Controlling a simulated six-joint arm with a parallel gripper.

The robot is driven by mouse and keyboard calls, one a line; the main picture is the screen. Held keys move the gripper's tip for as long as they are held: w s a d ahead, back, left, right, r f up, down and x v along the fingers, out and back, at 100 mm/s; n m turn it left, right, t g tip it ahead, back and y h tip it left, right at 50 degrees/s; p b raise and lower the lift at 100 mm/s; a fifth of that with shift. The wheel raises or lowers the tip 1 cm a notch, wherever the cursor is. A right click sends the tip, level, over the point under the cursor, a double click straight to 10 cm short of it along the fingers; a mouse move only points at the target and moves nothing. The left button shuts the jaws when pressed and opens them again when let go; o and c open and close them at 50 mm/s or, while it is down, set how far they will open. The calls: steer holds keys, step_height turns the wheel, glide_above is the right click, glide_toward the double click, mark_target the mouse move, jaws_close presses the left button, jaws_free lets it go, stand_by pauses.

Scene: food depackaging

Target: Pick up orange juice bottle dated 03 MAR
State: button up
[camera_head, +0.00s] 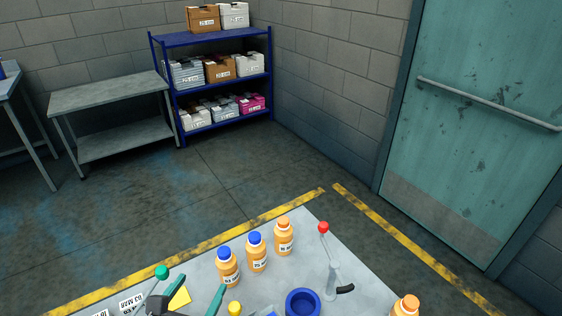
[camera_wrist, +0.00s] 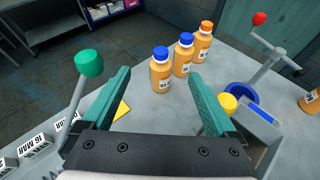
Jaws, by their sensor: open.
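Three orange juice bottles stand upright in a slanting row. The nearest has a blue cap (camera_head: 228,270) and shows in the wrist view (camera_wrist: 161,74). The middle one has a blue cap (camera_head: 256,255), also in the wrist view (camera_wrist: 183,58). The farthest has an orange cap (camera_head: 283,239), also in the wrist view (camera_wrist: 203,43). A fourth orange-capped bottle (camera_head: 405,308) stands apart at right, cut by the wrist view's edge (camera_wrist: 312,103). Their label dates are too small to read surely. My gripper (camera_wrist: 160,76) is open and empty, its teal fingers framing the nearest bottle, short of it.
A green-knobbed lever (camera_wrist: 89,64) stands beside the left finger. White date cards (camera_wrist: 36,147) lie at left. A yellow-topped piece (camera_wrist: 228,102), a blue ring (camera_head: 303,302) and a red-knobbed lever (camera_head: 324,230) stand right. Bare grey tabletop (camera_head: 200,268) lies left of the row.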

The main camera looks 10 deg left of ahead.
mark_target(223, 261)
steer(key=shift+n, duration=0.6)
steer(key=x, duration=0.5)
steer(key=f+x, duration=0.1)
steer(key=x, duration=0.4)
steer(key=s+f+x, duration=0.1)
steer(key=x, duration=0.5)
steer(key=shift+d+f, duration=0.15)
steer(key=shift+d, duration=0.05)
jaws_close()
